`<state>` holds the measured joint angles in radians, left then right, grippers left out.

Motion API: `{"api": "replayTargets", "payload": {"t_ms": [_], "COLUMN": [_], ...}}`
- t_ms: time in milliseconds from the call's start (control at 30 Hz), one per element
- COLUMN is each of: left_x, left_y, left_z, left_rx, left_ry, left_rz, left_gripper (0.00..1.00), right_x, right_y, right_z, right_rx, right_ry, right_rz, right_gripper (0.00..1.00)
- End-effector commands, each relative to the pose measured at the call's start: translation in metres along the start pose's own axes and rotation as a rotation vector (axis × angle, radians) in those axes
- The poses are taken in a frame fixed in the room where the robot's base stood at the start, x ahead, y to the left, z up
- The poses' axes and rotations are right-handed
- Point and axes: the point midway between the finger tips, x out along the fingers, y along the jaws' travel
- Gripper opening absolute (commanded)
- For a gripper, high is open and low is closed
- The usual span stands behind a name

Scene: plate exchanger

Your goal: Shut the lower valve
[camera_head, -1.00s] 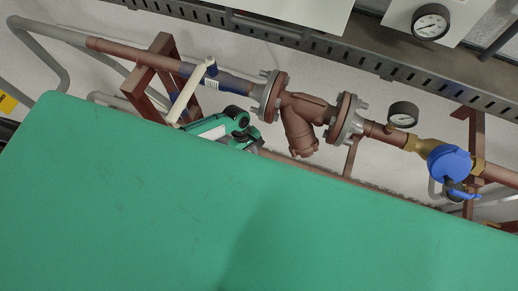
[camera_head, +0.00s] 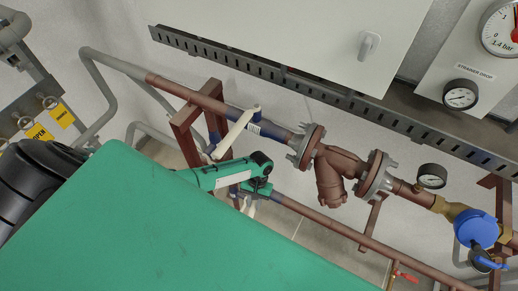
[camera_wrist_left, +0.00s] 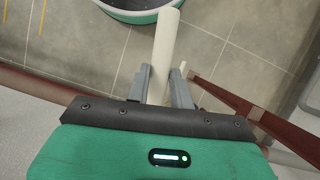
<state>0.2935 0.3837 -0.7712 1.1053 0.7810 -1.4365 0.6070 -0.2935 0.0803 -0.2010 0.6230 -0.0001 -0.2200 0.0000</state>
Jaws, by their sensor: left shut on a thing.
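My left gripper (camera_head: 256,190) is at the lower pipe (camera_head: 335,227), below the upper valve's white lever (camera_head: 237,132). In the left wrist view, my left gripper (camera_wrist_left: 161,88) has its two grey fingers on either side of a white lever (camera_wrist_left: 166,40) and is shut on it. This lever appears to be the lower valve's handle. A small white part of the lever (camera_head: 249,209) shows just under the gripper in the head view. The lower valve's body is mostly hidden by the gripper. My right gripper is not in view.
A reddish-brown frame (camera_head: 184,138) stands just left of the gripper. A flanged brown strainer (camera_head: 332,178) is to the right, with a gauge (camera_head: 432,176) and a blue device (camera_head: 474,228) beyond. A slotted tray (camera_head: 270,82) runs above the pipes.

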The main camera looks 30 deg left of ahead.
Motion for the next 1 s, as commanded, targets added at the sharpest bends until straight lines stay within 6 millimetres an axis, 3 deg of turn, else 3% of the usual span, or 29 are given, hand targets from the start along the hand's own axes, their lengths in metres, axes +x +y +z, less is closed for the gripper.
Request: {"api": "replayTargets", "payload": {"t_ms": [700, 733, 800, 833, 1000], "left_x": [0.0001, 0.0001, 0.0001, 0.0001, 0.0000], "left_y": [-0.0096, -0.0096, -0.0094, -0.0093, -0.0088], "left_z": [-0.0006, -0.0006, -0.0007, -0.0007, -0.0007], "left_rx": [0.068, 0.068, 0.068, 0.068, 0.068], "left_ry": [0.001, 0.001, 0.001, 0.001, 0.001], "left_rz": [-0.031, -0.031, -0.030, -0.030, -0.029], "left_gripper": [0.00, 0.26, 0.40, 0.45, 0.45], "right_x": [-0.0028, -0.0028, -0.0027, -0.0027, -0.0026], "right_y": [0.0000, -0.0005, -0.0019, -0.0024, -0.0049], "right_z": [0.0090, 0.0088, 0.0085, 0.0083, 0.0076], "right_rx": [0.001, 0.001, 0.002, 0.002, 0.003], "right_ry": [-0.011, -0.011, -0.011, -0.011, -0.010], "right_rz": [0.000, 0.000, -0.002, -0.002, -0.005], "right_gripper": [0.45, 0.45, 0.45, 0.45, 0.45]}}
